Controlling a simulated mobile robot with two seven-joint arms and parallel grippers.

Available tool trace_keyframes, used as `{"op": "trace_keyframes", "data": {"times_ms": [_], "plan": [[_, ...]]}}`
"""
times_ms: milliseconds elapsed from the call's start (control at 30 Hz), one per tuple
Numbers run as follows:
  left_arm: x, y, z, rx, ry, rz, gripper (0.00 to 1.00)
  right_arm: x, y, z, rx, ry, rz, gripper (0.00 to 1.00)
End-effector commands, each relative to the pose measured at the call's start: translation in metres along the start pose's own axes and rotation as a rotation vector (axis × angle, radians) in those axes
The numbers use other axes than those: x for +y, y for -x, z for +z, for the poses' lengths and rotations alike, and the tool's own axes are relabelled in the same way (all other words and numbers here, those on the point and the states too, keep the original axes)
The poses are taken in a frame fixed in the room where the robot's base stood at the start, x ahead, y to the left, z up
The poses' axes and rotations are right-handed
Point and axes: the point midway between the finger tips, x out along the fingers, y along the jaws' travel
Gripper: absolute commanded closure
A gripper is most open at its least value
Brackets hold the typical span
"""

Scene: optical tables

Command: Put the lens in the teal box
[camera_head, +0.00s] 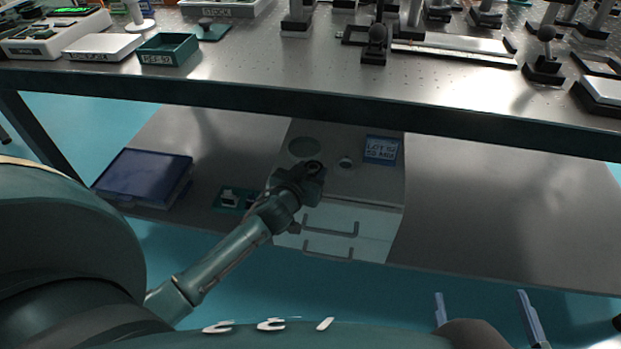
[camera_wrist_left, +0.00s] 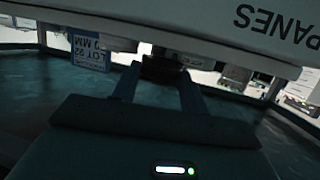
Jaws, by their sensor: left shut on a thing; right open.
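The teal box (camera_head: 168,50), open-topped with a white label, stands at the front left of the upper table. My left gripper (camera_head: 313,170) is over the white drawer cabinet under the table. It is shut on a dark round-edged piece, which I take to be the lens in its mount; in the left wrist view this lens (camera_wrist_left: 162,66) shows as a dark shape between the fingers (camera_wrist_left: 160,84). Its glass cannot be made out. My right gripper (camera_head: 487,308) is open and empty at the lower right, away from the table.
The drawer cabinet (camera_head: 378,222) carries a blue-and-white label card (camera_head: 381,149), a round disc (camera_head: 305,147) and a small knob-like piece (camera_head: 346,161). A blue case (camera_head: 143,177) lies on the lower shelf. The table's front edge (camera_head: 300,107) overhangs. Optics crowd the tabletop's back.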

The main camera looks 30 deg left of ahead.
Motion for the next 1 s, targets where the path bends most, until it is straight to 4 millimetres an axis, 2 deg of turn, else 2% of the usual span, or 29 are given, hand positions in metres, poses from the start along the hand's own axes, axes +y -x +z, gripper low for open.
{"op": "trace_keyframes", "data": {"times_ms": [67, 467, 500, 767, 1000], "plan": [[-0.0001, -0.0032, 0.0102, -0.001, -0.001, 0.0, 0.79, -0.0017, -0.0007, 0.0022, 0.028, 0.01, -0.002, 0.06], [0.0, -0.0043, 0.0139, 0.0, 0.0, 0.0, 0.79, -0.0026, -0.0008, 0.0003, 0.051, 0.016, -0.003, 0.06], [-0.0001, -0.0042, 0.0134, 0.0, -0.001, 0.0, 0.55, -0.0026, -0.0009, -0.0008, 0.055, 0.017, -0.004, 0.06], [-0.0002, -0.004, 0.0129, 0.0, -0.001, 0.0, 0.34, -0.0024, -0.0009, -0.001, 0.053, 0.016, -0.004, 0.06], [-0.0003, -0.0035, 0.0113, 0.0, -0.001, 0.0, 0.34, -0.0021, -0.0009, -0.0021, 0.052, 0.017, -0.004, 0.06]]}}
